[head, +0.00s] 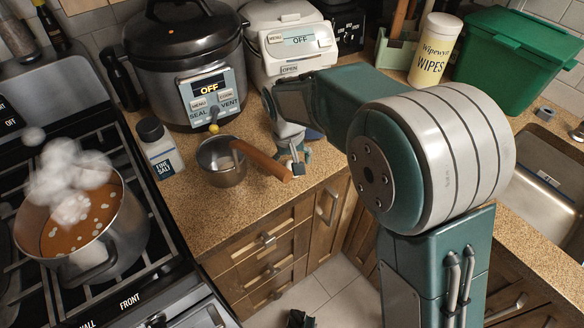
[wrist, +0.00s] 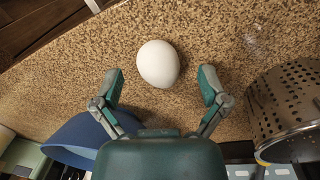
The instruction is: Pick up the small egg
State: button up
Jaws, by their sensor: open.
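A white egg (wrist: 158,63) lies on the speckled brown countertop (wrist: 215,35) in the wrist view. My gripper (wrist: 161,80) is open, with one finger to the left of the egg and one to the right. There is a gap on both sides, and the egg sits slightly beyond the line of the fingertips. In the head view my gripper (head: 295,158) reaches down to the counter near its front edge. I cannot make out the egg there.
A perforated metal container (wrist: 290,105) stands right of my gripper; a blue bowl (wrist: 85,140) is at lower left. In the head view a saucepan (head: 222,165) with a wooden handle, salt bottle (head: 160,150) and cookers stand nearby. A pot (head: 115,225) steams on the stove.

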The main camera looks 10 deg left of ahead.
jog(key=shift+d+f, duration=0.15)
jog(key=shift+f, duration=0.8)
jog(key=c, duration=1.2)
notch_tip(320, 180, up, 9)
jog(key=shift+w+r, duration=0.1)
jog(key=shift+a+r, duration=0.2)
jog(key=shift+r, duration=0.45)
jog(key=s+a+r, duration=0.1)
jog(key=a+r, duration=0.8)
jog(key=r, duration=0.1)
jog(key=shift+r, duration=0.15)
jog(key=s+a+r, duration=0.1)
jog(key=a+r, duration=0.1)
jog(key=a, duration=0.6)
jog(key=shift+a+r, duration=0.15)
jog(key=shift+a, duration=0.25)
